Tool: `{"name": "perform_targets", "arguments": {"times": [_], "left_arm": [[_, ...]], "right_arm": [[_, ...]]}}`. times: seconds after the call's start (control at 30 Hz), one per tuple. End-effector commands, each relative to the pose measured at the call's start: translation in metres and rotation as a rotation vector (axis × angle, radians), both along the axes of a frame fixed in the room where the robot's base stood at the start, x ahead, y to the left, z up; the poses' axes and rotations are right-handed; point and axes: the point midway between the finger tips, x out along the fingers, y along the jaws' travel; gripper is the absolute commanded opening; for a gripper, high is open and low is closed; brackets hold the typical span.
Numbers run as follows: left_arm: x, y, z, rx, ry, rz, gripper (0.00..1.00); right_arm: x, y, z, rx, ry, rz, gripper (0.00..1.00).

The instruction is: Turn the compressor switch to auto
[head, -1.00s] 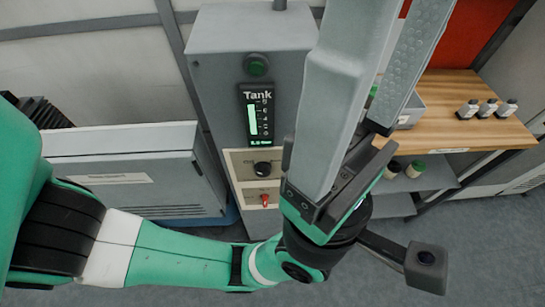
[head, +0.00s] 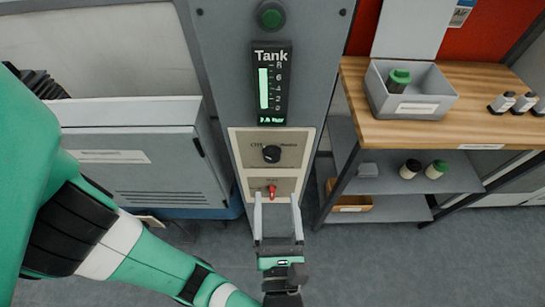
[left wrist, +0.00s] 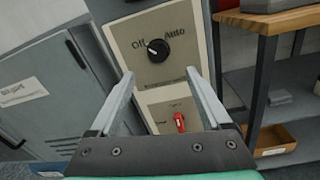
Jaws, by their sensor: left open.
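The compressor switch is a black round knob (head: 272,153) on a beige plate on the grey cabinet. In the left wrist view the knob (left wrist: 158,50) sits between the words Off and Auto, its white mark pointing left toward Off. A red switch (head: 271,191) is on the plate below; it also shows in the left wrist view (left wrist: 180,122). My left gripper (head: 276,197) is open and empty, its fingers pointing at the panel below the knob. In the left wrist view the fingertips (left wrist: 160,74) lie either side of the knob's lower area, apparently not touching it. My right gripper is out of view.
A tank gauge (head: 270,85) and a green button (head: 271,15) are above the knob. A grey cabinet (head: 140,160) stands at left. A wooden bench (head: 400,132) with a grey bin (head: 412,108) and small bottles stands at right.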

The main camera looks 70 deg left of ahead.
Motion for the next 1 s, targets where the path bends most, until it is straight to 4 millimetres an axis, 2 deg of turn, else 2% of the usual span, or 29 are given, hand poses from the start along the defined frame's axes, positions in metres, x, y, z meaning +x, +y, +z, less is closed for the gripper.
{"name": "perform_targets", "arguments": {"times": [0.03,0.23,0.3,0.5,0.6,0.77,1.0], "left_arm": [[0.001,0.004,0.011,0.005,0.005,0.002,0.81],[0.002,0.023,0.012,0.001,0.007,0.006,0.81],[0.005,0.041,-0.001,-0.003,0.002,0.013,0.81],[0.015,0.085,-0.001,-0.004,0.000,0.011,0.81],[0.019,0.098,-0.001,-0.003,0.001,0.009,0.81],[0.021,0.108,-0.001,-0.004,0.002,0.005,0.81],[0.021,0.108,0.000,-0.003,0.001,0.004,0.80]], "right_arm": [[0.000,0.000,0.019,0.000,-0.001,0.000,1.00],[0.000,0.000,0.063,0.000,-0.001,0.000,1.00],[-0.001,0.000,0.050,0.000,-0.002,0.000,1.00],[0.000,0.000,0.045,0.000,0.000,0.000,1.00],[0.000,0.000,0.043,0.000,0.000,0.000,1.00],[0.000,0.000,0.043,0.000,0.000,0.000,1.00],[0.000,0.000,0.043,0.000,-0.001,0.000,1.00]]}}
